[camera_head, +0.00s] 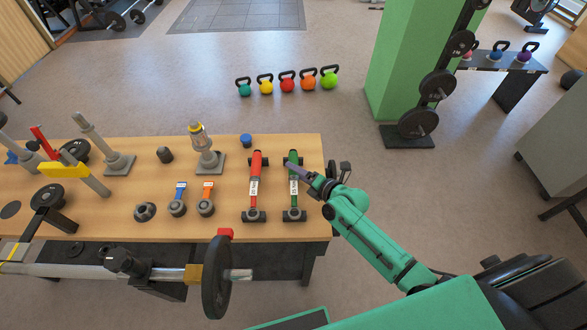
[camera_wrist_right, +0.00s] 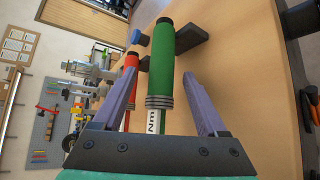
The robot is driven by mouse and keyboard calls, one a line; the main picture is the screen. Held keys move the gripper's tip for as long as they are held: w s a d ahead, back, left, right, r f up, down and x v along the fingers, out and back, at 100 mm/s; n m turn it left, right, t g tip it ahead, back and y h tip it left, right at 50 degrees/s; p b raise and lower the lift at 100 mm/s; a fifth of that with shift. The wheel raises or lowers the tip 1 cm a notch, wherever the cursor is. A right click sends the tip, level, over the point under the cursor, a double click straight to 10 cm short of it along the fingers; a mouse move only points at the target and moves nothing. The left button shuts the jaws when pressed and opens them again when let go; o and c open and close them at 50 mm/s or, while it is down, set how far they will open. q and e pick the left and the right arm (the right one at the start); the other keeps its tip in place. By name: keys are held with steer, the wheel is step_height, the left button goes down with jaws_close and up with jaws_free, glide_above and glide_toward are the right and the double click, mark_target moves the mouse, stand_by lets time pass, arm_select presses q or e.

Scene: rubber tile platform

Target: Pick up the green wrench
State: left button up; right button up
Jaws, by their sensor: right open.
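The green wrench (camera_head: 293,187) lies on the wooden table near its right end, with a green handle at the far end, a white label and a dark head at the near end. My right gripper (camera_head: 291,166) is over its handle, coming in from the right. In the right wrist view the green wrench handle (camera_wrist_right: 162,58) shows between the two purple fingers of the right gripper (camera_wrist_right: 161,70). The fingers are apart, with gaps on both sides of the handle. My left gripper is not in view.
A similar red wrench (camera_head: 255,180) lies just left of the green one. Blue (camera_head: 178,198) and orange (camera_head: 206,198) handled tools lie further left. A barbell (camera_head: 216,278) stands out along the front. The table (camera_head: 315,228) ends just right of the green wrench.

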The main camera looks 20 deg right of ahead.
steer(key=shift+w+a+f, duration=0.25)
steer(key=shift+w, duration=0.15)
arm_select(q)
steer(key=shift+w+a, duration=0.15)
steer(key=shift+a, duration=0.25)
arm_select(e)
steer(key=shift+d, duration=0.1)
steer(key=shift+s+d, duration=0.1)
steer(key=c, duration=1)
jaws_close()
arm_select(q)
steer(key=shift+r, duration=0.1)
arm_select(e)
steer(key=shift+r, duration=0.2)
